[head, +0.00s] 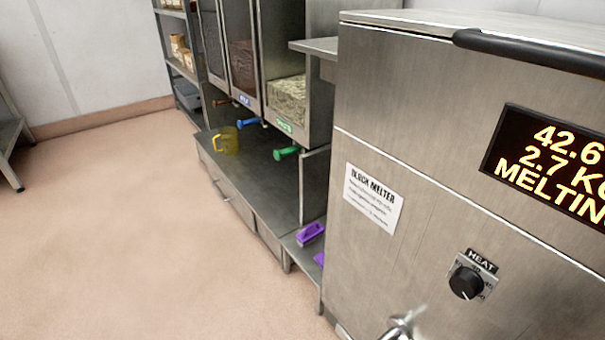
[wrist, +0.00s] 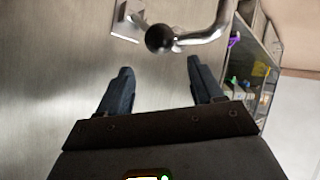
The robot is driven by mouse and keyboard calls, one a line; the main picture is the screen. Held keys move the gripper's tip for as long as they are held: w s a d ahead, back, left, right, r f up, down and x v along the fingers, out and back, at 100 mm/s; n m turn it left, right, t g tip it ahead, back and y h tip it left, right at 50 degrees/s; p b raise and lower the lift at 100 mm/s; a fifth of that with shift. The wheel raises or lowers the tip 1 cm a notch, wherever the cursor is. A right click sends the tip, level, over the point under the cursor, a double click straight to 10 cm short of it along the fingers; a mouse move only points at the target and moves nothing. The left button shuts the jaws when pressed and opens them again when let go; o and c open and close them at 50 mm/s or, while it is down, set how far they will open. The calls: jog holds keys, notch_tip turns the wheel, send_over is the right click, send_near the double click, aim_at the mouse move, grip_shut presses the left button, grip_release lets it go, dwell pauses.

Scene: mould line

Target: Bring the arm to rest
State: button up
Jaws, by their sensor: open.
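My gripper (wrist: 161,76) shows in the wrist view with its two dark fingers spread apart and nothing between them. Just beyond the fingertips are a round black knob (wrist: 159,38) and a bent shiny metal pipe (wrist: 208,36). The knob appears apart from both fingers. The block melter's brushed steel wall (wrist: 50,80) fills the left of that view. My gripper and arm are not seen in the head view.
The block melter (head: 400,120) stands close at right, with a lit display (head: 555,155), heat dial (head: 466,282) and shiny metal fitting (head: 403,324). A yellow jug (head: 226,141) stands on the dispenser bench (head: 262,172). Floor (head: 120,240) at left is clear.

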jog(key=s+r+n+y, duration=0.2)
jog(key=s+y, duration=0.3)
jog(key=s, duration=0.5)
jog(key=s+d+r+m+t, duration=0.1)
jog(key=s+d+r+t, duration=0.15)
jog(key=r, duration=0.35)
jog(key=s+d+r+m+t, duration=0.1)
jog(key=s+r+t, duration=0.1)
jog(key=s+r, duration=0.25)
notch_tip(320, 180, up, 30)
jog(key=p, duration=2.9)
jog(key=shift+w+r, duration=0.15)
jog(key=shift+w, duration=0.1)
